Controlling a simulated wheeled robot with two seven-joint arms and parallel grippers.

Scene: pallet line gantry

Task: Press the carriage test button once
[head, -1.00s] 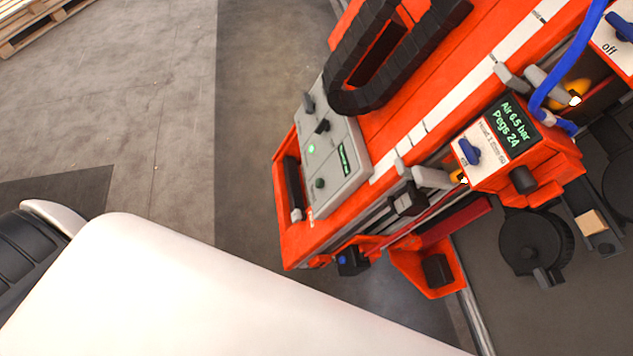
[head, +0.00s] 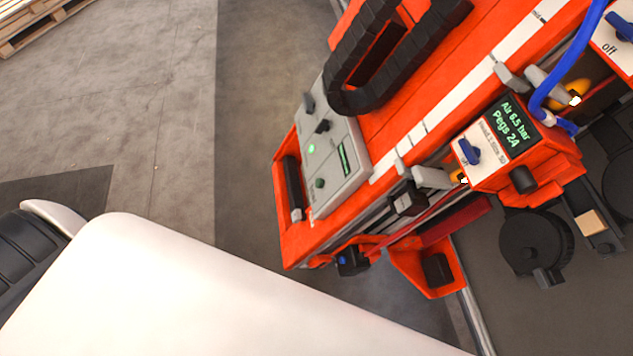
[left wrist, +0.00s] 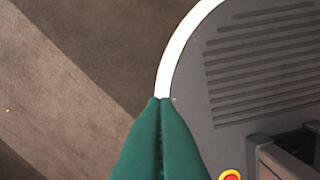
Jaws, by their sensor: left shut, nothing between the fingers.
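A grey control panel (head: 352,174) is on the near end of the orange gantry in the head view. It carries a dark green round button (head: 320,183), a lit green lamp (head: 311,148), black knobs and a small display. A small blue button (head: 342,260) on a black box sits lower at the gantry's end. I cannot read which one is the carriage test button. My left gripper (left wrist: 162,100) has green fingers and is shut and empty in the left wrist view, above the floor, with no button of the gantry in that view. My right gripper is not in view.
An orange box with a green-lettered screen (head: 508,128) and a blue knob stands at the right. A black cable chain (head: 400,60) and a blue hose (head: 560,70) run over the gantry. A wooden pallet (head: 35,22) lies far left. The floor left of the gantry is clear.

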